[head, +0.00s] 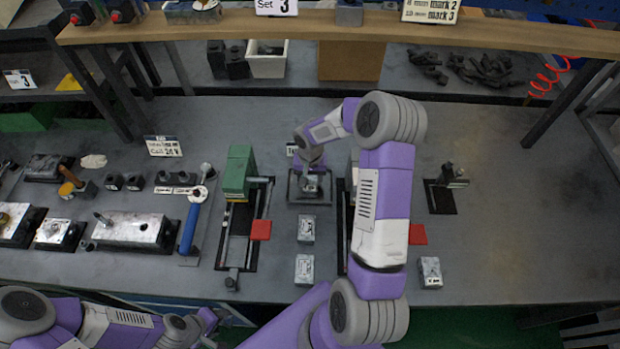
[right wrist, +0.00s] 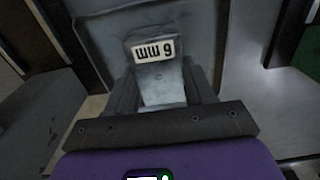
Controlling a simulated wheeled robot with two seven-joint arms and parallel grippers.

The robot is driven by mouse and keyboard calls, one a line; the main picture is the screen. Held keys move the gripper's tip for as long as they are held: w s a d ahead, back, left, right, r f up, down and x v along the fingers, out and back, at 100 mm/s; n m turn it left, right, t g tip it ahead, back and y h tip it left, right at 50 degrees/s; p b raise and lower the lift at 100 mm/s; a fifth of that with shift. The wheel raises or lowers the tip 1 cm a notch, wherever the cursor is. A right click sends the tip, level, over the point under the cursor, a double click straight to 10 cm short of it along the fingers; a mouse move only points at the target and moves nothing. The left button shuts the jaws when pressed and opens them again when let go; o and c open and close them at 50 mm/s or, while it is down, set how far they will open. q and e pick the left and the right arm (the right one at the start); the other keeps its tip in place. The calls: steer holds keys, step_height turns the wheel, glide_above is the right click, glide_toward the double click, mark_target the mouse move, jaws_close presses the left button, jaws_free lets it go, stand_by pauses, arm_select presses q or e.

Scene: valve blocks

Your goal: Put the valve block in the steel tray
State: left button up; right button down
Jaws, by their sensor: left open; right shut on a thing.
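My right gripper (head: 311,180) is shut on a grey metal valve block (head: 312,187), over the steel tray (head: 294,200) at the middle of the bench. In the right wrist view, the valve block (right wrist: 163,88) is between the fingers, with a white "6 mm" label at its far end and the grey tray floor (right wrist: 110,40) around it. I cannot tell whether the block touches the tray floor. Two similar blocks lie in front of the tray, a nearer one (head: 304,269) and a middle one (head: 306,229). My left gripper (head: 212,322) is open and empty near the front edge.
Another block (head: 430,272) lies at the right front. A green-topped fixture (head: 238,172) with a red pad (head: 261,230) stands left of the tray. A second fixture is partly hidden behind my right arm.

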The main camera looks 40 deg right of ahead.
steer(key=shift+f, duration=0.1)
steer(key=shift+c, duration=2.1)
jaws_free()
steer(key=shift+r, duration=0.2)
step_height(320, 180, up, 12)
steer(key=p, duration=0.1)
steer(key=shift+p, duration=0.35)
